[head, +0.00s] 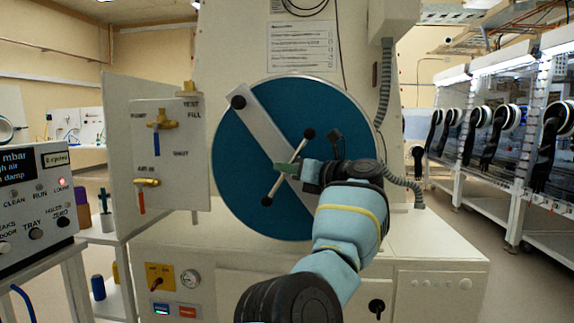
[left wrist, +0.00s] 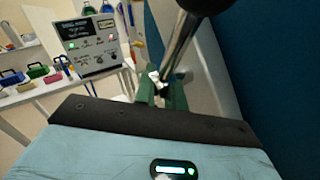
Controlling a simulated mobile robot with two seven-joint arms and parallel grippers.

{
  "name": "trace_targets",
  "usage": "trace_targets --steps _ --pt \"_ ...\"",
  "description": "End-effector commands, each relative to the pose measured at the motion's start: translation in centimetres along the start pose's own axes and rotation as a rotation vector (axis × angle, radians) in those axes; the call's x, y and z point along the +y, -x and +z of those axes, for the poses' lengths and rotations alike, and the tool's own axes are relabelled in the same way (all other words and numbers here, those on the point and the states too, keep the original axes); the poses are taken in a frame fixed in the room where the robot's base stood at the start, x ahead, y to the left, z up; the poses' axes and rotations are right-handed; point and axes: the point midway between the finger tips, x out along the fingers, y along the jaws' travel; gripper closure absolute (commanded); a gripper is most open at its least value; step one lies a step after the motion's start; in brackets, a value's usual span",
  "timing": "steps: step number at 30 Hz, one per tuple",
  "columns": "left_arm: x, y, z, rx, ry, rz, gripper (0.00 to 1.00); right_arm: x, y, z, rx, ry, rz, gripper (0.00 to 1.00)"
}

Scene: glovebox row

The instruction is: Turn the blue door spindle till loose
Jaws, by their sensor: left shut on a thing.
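The round blue door (head: 235,165) faces me on a pale chamber front, with a light grey bar (head: 262,125) lying slantwise across it. The spindle is a thin metal cross handle (head: 299,149) with a black ball at each end, tilted with its upper end to the right. My left gripper (head: 288,167) has its green fingers shut on the middle part of the spindle. In the left wrist view the green fingers (left wrist: 161,95) close around the spindle's metal rod (left wrist: 178,45), and a black ball shows at the top. My gripper hides part of the spindle's centre. My right gripper is not in view.
A valve panel (head: 168,125) with brass valves stands left of the door. A control box (head: 35,195) with lights is at the far left. A ribbed hose (head: 386,80) hangs at the right of the door. Gloveboxes (head: 500,115) line the right side beyond an open aisle.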

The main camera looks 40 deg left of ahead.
Motion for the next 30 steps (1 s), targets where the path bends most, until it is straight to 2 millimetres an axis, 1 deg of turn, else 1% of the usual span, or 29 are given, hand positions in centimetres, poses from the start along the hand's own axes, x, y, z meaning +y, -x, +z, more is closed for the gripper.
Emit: trace_targets --steps 7,19,20,21,30 --pt "0.08 -0.15 0.03 0.039 0.024 -0.009 1.00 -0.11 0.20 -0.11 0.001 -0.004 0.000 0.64" --pt "0.05 -0.17 -0.03 0.043 0.028 -0.010 1.00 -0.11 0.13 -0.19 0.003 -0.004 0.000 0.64" --pt "0.05 -0.17 -0.03 0.043 0.028 -0.010 0.84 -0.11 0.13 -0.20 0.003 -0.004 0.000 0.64" --pt "0.05 -0.17 -0.03 0.043 0.028 -0.010 0.79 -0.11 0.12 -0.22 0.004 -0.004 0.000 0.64" --pt "0.01 0.06 -0.02 0.040 0.025 -0.011 0.79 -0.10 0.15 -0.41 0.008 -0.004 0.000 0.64"
